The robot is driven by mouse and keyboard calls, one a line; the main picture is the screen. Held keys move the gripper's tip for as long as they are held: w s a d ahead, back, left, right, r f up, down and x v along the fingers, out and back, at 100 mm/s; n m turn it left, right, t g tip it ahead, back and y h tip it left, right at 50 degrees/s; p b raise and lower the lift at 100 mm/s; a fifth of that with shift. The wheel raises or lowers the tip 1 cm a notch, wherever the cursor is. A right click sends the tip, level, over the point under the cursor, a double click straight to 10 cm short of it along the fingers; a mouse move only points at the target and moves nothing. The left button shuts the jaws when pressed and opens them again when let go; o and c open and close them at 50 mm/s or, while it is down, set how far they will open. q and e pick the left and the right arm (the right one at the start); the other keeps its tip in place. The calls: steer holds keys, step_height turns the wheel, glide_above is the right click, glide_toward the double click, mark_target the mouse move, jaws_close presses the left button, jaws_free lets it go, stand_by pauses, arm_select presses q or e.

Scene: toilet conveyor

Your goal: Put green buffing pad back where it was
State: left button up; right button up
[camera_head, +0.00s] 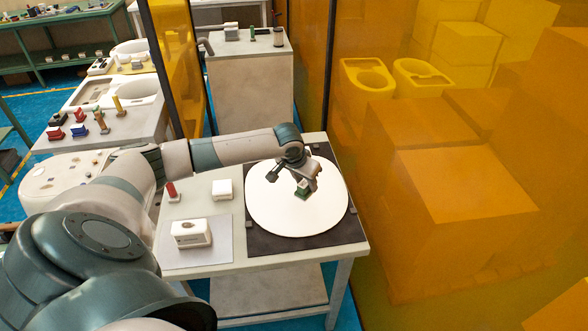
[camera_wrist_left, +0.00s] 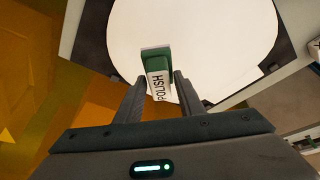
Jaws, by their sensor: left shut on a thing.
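The green buffing pad (camera_head: 302,193) is a small green block with a white top in the head view. My right gripper is not in view.
The disc lies on a dark square mat (camera_head: 255,244) on the table. To its left are a white block (camera_head: 222,183), a red-topped piece (camera_head: 171,188) and a white box (camera_head: 191,236) on a grey sheet (camera_head: 220,258). An orange transparent screen (camera_head: 345,140) stands to the right.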

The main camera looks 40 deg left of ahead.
arm_select(q)
steer(key=s+d+r+b, duration=0.1)
steer(key=s+d+b, duration=0.1)
steer(key=d+b, duration=0.3)
steer(key=s+d+r+b, duration=0.2)
steer(key=d+b, duration=0.3)
steer(key=d, duration=0.6)
steer(key=s+d+r+b, duration=0.2)
steer(key=s+d+b, duration=0.2)
steer(key=d, duration=0.4)
steer(key=shift+s+r+m+b, duration=0.25)
steer(key=shift+m+b, duration=0.15)
steer(key=shift+b, duration=0.35)
